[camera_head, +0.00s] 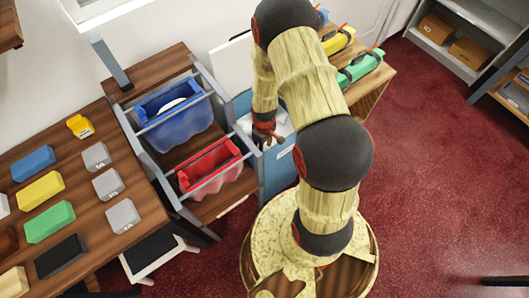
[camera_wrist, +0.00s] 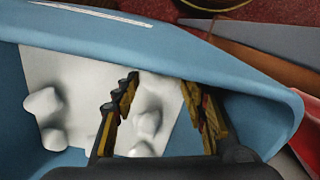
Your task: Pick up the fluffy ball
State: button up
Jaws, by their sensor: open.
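A light blue bin (camera_head: 277,172) stands at the end of the rack and holds white material (camera_head: 284,127). In the wrist view the bin's blue wall (camera_wrist: 225,62) surrounds a white sheet-like surface with several rounded, soft-looking white lumps (camera_wrist: 44,103). I cannot tell which lump, if any, is the fluffy ball. My gripper (camera_head: 266,136) is over the bin's opening. In the wrist view my gripper (camera_wrist: 160,86) is open, its two fingers apart over the white material, with nothing visibly held. Its fingers and palm hide part of the contents.
A dark blue bin (camera_head: 184,132) with a white round thing and a red bin (camera_head: 210,172) sit in the rack beside the light blue bin. Coloured blocks lie on the wooden counter (camera_head: 83,190) at left. Red carpet (camera_head: 425,160) is open at right.

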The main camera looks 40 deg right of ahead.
jog(key=shift+f, duration=0.5)
jog(key=shift+r, duration=0.1)
jog(key=shift+c, duration=0.9)
jog(key=c, duration=0.3)
